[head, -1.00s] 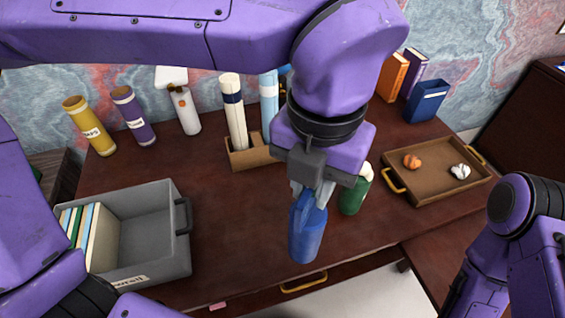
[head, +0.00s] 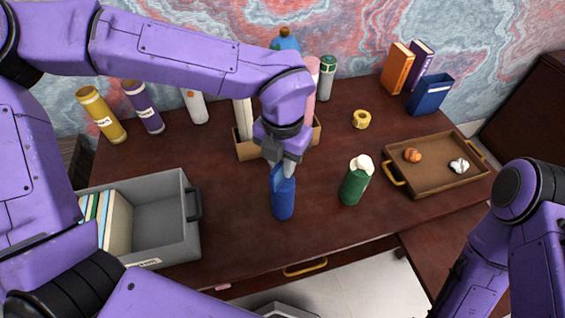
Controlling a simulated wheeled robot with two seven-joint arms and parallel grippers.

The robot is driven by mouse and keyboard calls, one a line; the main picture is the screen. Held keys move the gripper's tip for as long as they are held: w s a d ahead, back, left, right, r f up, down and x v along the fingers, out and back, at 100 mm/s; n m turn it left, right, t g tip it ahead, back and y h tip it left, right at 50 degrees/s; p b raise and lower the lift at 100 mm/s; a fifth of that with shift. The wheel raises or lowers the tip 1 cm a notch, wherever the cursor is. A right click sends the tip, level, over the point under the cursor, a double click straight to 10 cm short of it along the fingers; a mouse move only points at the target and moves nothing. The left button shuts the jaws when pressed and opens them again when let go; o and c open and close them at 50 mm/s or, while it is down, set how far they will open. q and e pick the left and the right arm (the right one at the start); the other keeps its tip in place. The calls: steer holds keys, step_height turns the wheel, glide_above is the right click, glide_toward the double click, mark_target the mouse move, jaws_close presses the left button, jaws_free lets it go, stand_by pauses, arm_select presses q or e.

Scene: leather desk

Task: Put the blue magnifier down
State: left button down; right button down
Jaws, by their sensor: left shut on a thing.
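My left gripper (head: 283,172) is shut on the blue magnifier (head: 283,200), which shows as an upright, bottle-like blue body hanging below the fingers. Its top is partly hidden by the fingers. It is over the middle of the dark leather desk (head: 240,235), left of a green bottle (head: 354,186) and in front of the brown organizer box (head: 248,151). I cannot tell whether its base touches the desk. My right arm shows at the lower right, but its gripper is out of view.
A grey bin (head: 192,240) with books stands at left. A brown tray (head: 436,193) with an orange and a white piece lies at right. A yellow tape roll (head: 361,119) lies behind the green bottle. Bare desk surrounds the magnifier at its left and front.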

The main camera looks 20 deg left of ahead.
arm_select(q)
steer(key=shift+f, duration=0.75)
steer(key=shift+f, duration=0.2)
steer(key=c, duration=1)
jaws_free()
step_height(320, 180, up, 12)
steer(key=shift+r+b, duration=0.25)
steer(key=shift+b, duration=0.15)
